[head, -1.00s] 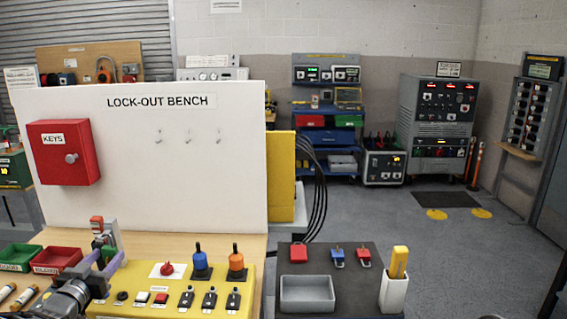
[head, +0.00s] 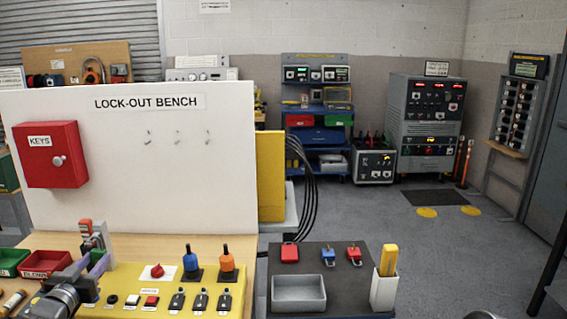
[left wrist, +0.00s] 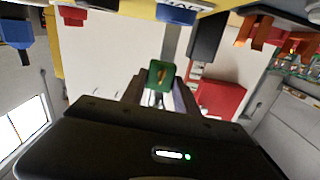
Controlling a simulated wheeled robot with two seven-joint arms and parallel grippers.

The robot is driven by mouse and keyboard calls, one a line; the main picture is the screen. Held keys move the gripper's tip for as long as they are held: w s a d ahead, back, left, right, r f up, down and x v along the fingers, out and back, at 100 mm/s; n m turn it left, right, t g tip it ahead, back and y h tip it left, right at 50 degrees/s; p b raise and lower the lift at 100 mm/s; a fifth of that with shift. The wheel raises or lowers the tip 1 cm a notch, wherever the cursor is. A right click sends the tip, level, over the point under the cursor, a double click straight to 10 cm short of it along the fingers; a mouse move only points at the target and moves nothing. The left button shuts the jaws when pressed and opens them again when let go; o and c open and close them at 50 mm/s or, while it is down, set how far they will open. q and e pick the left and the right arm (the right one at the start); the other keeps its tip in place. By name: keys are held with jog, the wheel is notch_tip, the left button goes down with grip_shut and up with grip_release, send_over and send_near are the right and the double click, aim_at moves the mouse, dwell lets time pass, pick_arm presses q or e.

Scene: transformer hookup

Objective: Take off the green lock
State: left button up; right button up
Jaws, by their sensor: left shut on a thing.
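My left gripper (head: 90,265) reaches in from the lower left in the head view, at the left end of the yellow panel (head: 135,282). It is shut on the green lock (left wrist: 160,76), which shows between the fingers in the left wrist view with its brass-coloured keyhole. In the head view the lock is hard to make out. A grey device with a red top (head: 86,226) stands just behind the fingers. I cannot tell whether the lock's shackle is still through it.
Blue (head: 191,262) and orange (head: 227,262) knobs stand on the yellow panel. Green (head: 10,262) and red (head: 45,263) trays sit to the left. The dark stand at right holds an empty grey bin (head: 299,292), red and blue locks (head: 328,256) and a white holder (head: 384,291).

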pick_arm(q)
grip_shut()
jog(key=shift+r, duration=0.1)
jog(key=shift+r+p, duration=0.3)
jog(key=shift+r, duration=0.05)
jog(key=shift+r+p, duration=0.5)
jog(key=shift+r, duration=0.45)
jog(key=shift+d, duration=0.1)
jog(key=shift+d+f+b, duration=0.1)
jog(key=shift+d+b, duration=1.45)
jog(key=shift+d, duration=0.35)
